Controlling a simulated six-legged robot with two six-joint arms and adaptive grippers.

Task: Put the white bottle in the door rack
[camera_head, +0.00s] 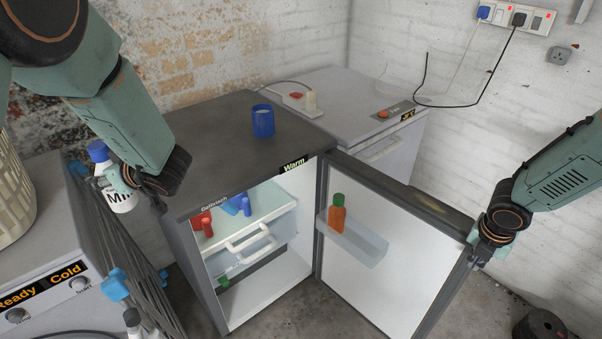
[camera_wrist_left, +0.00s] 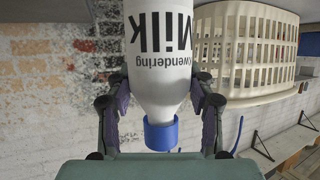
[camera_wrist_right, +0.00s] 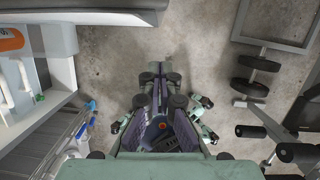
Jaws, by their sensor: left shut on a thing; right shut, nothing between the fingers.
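The white bottle (camera_head: 124,201) has a blue cap and dark "Milk" lettering. My left gripper (camera_head: 116,182) is shut on it at the left of the head view, left of the open fridge. In the left wrist view the white bottle (camera_wrist_left: 160,70) sits between the fingers, its cap toward my wrist. The door rack (camera_head: 358,247) is a clear shelf on the inside of the wide-open fridge door (camera_head: 385,270). An orange bottle with a green cap (camera_head: 337,220) stands at its left end. My right gripper (camera_head: 478,258) is shut and empty at the door's outer edge.
A machine with knobs (camera_head: 40,285) and a basket (camera_head: 12,190) are at left. The rack's right part is free.

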